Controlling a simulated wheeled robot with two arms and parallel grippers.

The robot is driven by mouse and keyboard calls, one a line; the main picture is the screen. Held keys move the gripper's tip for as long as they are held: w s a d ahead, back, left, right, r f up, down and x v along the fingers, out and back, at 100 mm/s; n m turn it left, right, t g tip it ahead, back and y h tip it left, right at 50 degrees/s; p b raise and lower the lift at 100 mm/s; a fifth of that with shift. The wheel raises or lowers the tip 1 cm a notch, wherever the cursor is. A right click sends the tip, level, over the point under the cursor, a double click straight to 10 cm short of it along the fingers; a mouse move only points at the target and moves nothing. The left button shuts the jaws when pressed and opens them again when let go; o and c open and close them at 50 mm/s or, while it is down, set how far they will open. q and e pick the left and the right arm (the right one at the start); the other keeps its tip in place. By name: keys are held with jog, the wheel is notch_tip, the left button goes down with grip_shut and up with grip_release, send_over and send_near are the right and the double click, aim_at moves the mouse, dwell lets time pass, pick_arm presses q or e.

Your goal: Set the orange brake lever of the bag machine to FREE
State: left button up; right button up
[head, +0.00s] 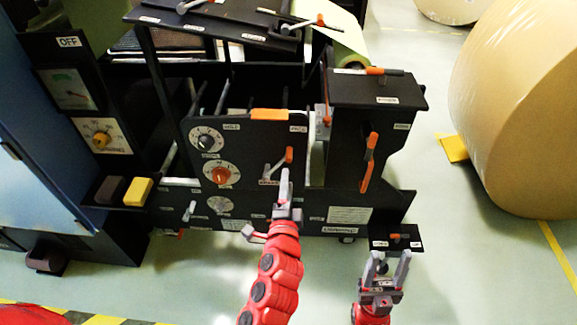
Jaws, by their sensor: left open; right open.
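The black bag machine (255,140) fills the middle of the head view. Several orange-handled levers are on it, and their labels are too small to read, so I cannot tell for certain which is the brake lever. One short lever with an orange tip (289,155) sits on the front panel, tilted up to the right. My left gripper (284,178) is open, seen nearly edge-on, just below this lever; I cannot tell whether they touch. My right gripper (388,262) is open and empty, pointing up below the machine's lower right corner.
A long orange handle (368,160) is on the right block, with another (375,71) on its top. A small black pedal plate (395,238) lies above my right gripper. A large kraft roll (520,110) stands at right.

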pick_arm(q)
jog(key=s, duration=0.7)
jog(key=shift+s+b, duration=0.3)
jog(key=shift+s, duration=0.05)
